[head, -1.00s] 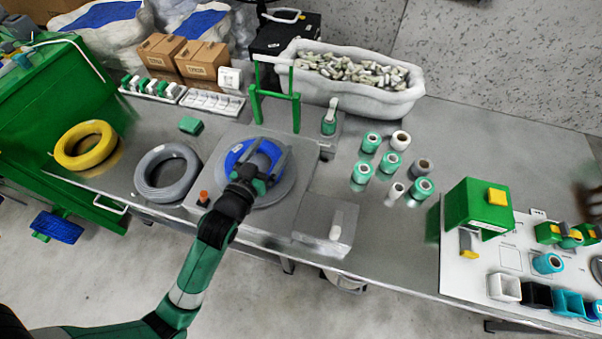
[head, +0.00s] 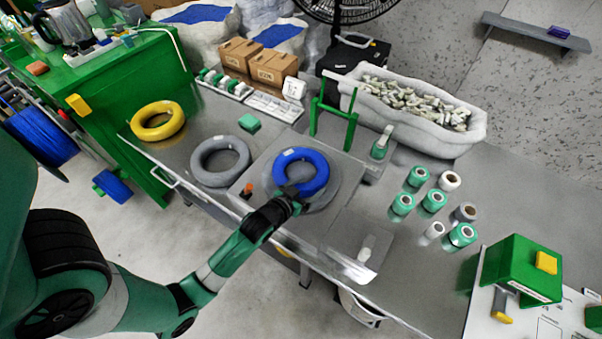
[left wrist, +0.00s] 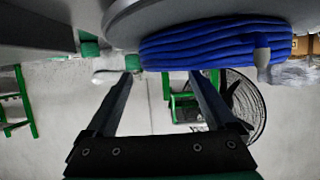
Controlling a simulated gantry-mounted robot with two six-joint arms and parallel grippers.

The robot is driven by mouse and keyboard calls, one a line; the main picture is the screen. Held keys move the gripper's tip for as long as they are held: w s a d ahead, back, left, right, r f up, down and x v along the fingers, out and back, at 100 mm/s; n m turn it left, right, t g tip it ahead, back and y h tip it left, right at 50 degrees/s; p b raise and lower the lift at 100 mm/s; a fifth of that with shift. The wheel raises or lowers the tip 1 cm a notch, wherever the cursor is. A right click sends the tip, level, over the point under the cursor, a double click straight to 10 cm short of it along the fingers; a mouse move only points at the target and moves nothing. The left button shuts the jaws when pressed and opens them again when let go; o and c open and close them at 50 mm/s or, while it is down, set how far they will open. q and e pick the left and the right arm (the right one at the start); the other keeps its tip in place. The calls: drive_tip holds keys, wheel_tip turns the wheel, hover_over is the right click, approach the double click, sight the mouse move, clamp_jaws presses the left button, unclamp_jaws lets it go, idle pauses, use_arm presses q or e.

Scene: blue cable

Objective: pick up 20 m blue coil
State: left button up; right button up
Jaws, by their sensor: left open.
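The blue coil (head: 301,172) lies flat on a grey round plate (head: 332,205) on the table, with a small white label on it. My left gripper (head: 298,194) is at the near edge of the coil, seen from behind, and its fingertips are hard to make out there. In the left wrist view the gripper (left wrist: 163,74) is open with nothing between its fingers. The blue coil (left wrist: 215,43) shows there beyond the fingertips, against the round plate (left wrist: 200,15). I cannot tell whether a finger touches it. My right gripper is not in view.
A grey coil (head: 220,160) and a yellow coil (head: 158,120) lie to the left. Several green and white rolls (head: 432,200) stand further right.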

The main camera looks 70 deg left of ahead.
sight(318, 178)
use_arm(q)
drive_tip(key=b+x, duration=0.2)
drive_tip(key=x, duration=0.2)
drive_tip(key=shift+w+a, duration=0.1)
drive_tip(key=shift+w, duration=0.2)
drive_tip(key=shift+w+a+f, duration=0.1)
drive_tip(key=shift+w+a, duration=0.15)
drive_tip(key=shift+w, duration=0.1)
drive_tip(key=shift+d, duration=0.1)
clamp_jaws()
